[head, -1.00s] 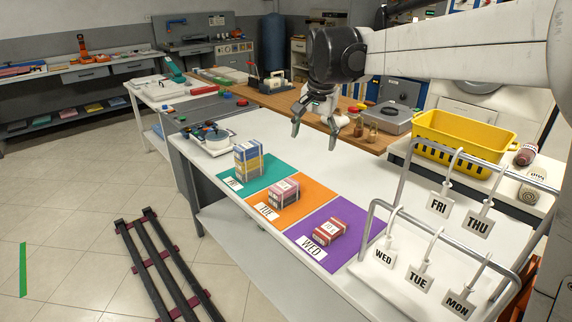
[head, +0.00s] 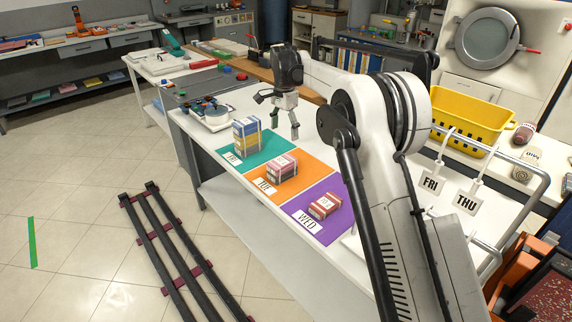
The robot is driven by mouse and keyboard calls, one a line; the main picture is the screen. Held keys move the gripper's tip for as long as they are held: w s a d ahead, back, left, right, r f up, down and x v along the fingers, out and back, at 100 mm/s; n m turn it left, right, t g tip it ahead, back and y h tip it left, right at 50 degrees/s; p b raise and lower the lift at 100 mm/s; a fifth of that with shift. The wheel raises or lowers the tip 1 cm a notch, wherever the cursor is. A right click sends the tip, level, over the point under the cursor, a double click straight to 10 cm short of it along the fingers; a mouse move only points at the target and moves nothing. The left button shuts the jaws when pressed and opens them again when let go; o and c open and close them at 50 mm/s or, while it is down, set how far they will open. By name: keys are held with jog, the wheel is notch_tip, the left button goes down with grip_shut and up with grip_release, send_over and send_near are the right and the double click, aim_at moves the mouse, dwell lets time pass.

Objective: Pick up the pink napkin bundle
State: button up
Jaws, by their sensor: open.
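The pink napkin bundle (head: 282,167) sits on the orange mat (head: 296,183) marked TUE, in the middle of the white table. My gripper (head: 286,134) is open and empty, pointing down. It shows in the picture just above and behind the pink bundle, apart from it. Its exact height over the table is hard to tell. A taller blue, white and yellow bundle stack (head: 247,138) stands on the teal mat (head: 229,158) to the left. A red bundle (head: 324,206) lies on the purple mat (head: 300,218) marked WED to the right.
A yellow basket (head: 468,118) stands at the right.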

send_over(283, 160)
jog(key=f, duration=0.9)
jog(key=shift+s+d, duration=0.2)
jog(key=shift+s, duration=0.2)
jog(key=shift+w+a+f, duration=0.1)
jog(key=shift+w+f, duration=0.1)
jog(key=shift+f, duration=1.15)
jog(key=shift+w+a+f, duration=0.1)
jog(key=shift+w+f, duration=0.1)
jog(key=shift+f, duration=1.1)
jog(key=c, duration=1.3)
jog(key=shift+o, duration=0.2)
jog(key=shift+r, duration=0.1)
